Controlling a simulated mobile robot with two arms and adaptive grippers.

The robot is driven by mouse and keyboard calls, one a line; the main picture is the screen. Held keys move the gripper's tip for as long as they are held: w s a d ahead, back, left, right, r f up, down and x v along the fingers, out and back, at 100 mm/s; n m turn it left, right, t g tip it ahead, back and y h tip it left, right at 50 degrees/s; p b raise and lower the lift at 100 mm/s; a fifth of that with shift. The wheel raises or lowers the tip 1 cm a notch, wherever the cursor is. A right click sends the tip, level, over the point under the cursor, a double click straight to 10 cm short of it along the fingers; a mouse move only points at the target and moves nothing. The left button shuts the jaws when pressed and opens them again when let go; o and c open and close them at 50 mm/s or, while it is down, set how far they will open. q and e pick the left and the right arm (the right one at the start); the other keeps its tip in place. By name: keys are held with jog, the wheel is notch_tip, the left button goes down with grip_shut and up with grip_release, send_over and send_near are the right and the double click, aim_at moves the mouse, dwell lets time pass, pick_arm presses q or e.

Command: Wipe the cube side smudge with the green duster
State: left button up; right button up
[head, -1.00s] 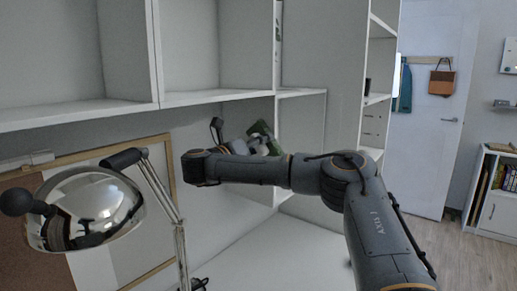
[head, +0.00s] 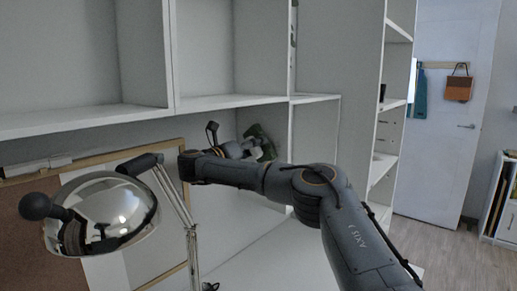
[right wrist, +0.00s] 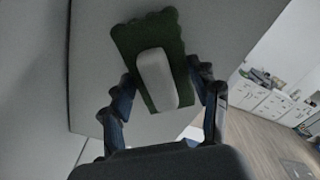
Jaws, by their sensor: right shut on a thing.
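The green duster (right wrist: 129,42) has a pale grey block-shaped handle (right wrist: 157,80) on its back. My right gripper (right wrist: 164,88) is shut on this handle in the right wrist view. The green pad lies toward a plain grey panel (right wrist: 215,30); I cannot tell whether it touches. In the head view the duster (head: 262,140) shows only in part, behind my right wrist (head: 232,152), near the lower shelf compartment (head: 315,140). No smudge can be made out. My left gripper is not in view.
A chrome desk lamp (head: 105,215) with a round shade and thin arm stands at the left, close to my right arm. A framed board (head: 30,215) leans behind it. White shelf edges (head: 230,102) run above my forearm.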

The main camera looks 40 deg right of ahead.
dwell(0.3)
pick_arm(q)
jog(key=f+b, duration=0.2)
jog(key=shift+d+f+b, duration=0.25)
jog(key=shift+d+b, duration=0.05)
jog(key=shift+b, duration=0.05)
pick_arm(e)
jog(key=a, duration=0.6)
jog(key=shift+s, duration=0.25)
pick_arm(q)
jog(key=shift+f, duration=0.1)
pick_arm(e)
jog(key=shift+a, duration=0.15)
pick_arm(q)
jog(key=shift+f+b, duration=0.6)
jog(key=shift+b, duration=0.05)
pick_arm(e)
jog(key=a, duration=0.2)
jog(key=shift+s+a, duration=0.1)
jog(key=shift+a, duration=0.3)
